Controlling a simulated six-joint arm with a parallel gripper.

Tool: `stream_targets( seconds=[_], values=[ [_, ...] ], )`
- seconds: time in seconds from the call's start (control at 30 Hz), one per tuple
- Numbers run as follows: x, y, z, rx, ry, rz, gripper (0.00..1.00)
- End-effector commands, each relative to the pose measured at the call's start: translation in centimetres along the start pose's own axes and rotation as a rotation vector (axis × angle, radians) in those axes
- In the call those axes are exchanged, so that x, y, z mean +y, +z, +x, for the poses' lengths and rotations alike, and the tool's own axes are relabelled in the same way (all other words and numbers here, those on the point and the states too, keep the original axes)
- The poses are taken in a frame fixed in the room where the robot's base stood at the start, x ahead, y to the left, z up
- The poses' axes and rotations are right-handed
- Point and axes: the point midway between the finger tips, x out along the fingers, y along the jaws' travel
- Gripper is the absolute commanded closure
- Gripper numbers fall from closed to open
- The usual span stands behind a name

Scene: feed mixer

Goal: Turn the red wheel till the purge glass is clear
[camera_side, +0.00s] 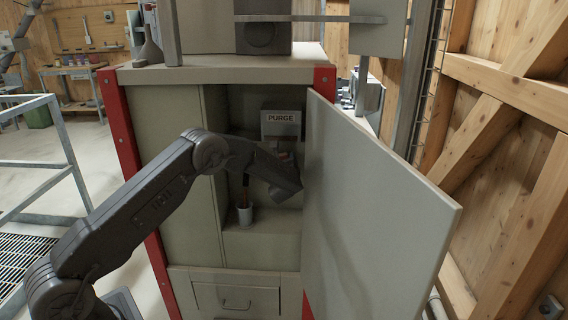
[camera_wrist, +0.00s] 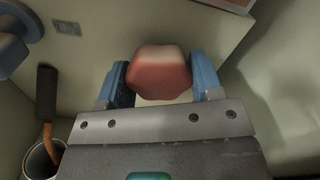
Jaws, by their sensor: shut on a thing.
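The red wheel (camera_wrist: 160,74) is a rounded, faceted red piece with a paler top, seen in the wrist view near the cabinet's back wall. My gripper (camera_wrist: 163,82) has one blue finger on each side of it and is shut on it. In the side view my gripper is inside the open cabinet, below the PURGE sign (camera_side: 282,117), and its fingers are hard to make out there. I cannot make out the purge glass or its state in either view.
The open cabinet door (camera_side: 375,200) stands close to the right of my gripper. A white cup (camera_side: 244,214) holding a dark-handled tool (camera_wrist: 47,92) stands on the cabinet shelf, left of my gripper. A blue part (camera_wrist: 12,52) is at the wrist view's left edge. A drawer (camera_side: 236,298) is below.

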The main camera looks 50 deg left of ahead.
Motion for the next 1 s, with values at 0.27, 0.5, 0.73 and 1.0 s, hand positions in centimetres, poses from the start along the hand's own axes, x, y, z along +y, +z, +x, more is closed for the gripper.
stream_targets(
  seconds=[0.27, 0.5, 0.73, 1.0],
  values=[
    [-0.04, -0.07, -0.03, 0.002, -0.002, 0.044, 0.64],
    [-0.03, -0.08, -0.04, 0.003, -0.002, 0.047, 0.64],
    [-0.02, -0.08, -0.03, 0.003, -0.001, 0.046, 0.30],
    [0.01, -0.04, -0.02, 0.001, 0.000, 0.045, 0.16]
  ],
)
